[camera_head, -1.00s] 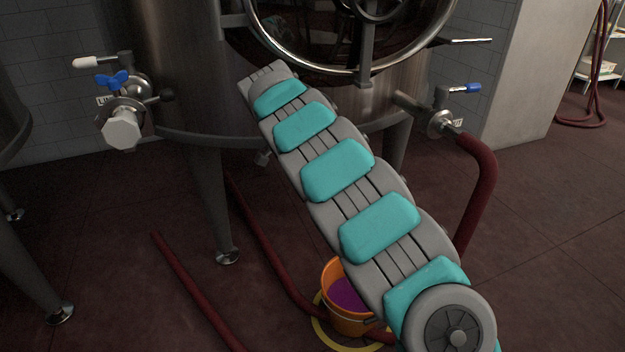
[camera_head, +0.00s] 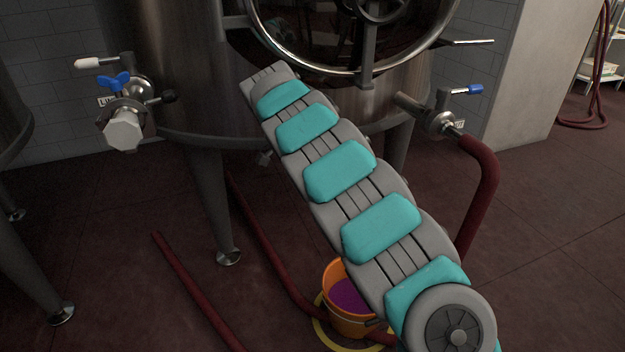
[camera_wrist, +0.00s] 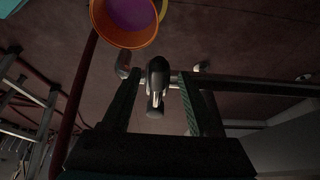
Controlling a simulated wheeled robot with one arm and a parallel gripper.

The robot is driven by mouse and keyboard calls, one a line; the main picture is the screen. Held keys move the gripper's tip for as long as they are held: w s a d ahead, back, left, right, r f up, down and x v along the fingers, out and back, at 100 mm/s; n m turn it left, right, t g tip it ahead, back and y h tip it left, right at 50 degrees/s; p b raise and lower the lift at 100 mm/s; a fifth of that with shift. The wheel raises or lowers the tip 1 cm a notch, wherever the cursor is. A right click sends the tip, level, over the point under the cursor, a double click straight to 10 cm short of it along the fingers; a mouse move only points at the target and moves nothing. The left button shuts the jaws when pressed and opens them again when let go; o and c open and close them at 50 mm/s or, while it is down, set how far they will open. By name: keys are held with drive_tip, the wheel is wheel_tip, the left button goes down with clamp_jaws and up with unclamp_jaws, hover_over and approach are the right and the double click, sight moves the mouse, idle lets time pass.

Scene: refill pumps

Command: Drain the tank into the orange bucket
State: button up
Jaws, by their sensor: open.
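The steel tank (camera_head: 180,60) stands on legs, with a round hatch on its front. The orange bucket (camera_head: 345,323) is on the floor below and holds purple liquid; it is partly behind my arm. In the wrist view the bucket (camera_wrist: 128,40) is at the top. My gripper (camera_wrist: 157,78) is open, its fingers either side of a dark rounded handle (camera_wrist: 158,72) on a metal fitting; I cannot tell whether they touch it. In the head view my arm hides the gripper.
A left valve (camera_head: 124,125) has a blue wing handle. A right valve (camera_head: 441,122) has a blue lever and a red hose (camera_head: 484,185) running down from it. More red hose (camera_head: 195,290) lies on the floor. A yellow ring (camera_head: 322,335) lies around the bucket's base.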

drive_tip(key=v, duration=0.7)
drive_tip(key=shift+a+r+p, duration=0.2)
drive_tip(key=shift+r+p, duration=0.1)
drive_tip(key=shift+r, duration=0.05)
drive_tip(key=shift+s, duration=0.15)
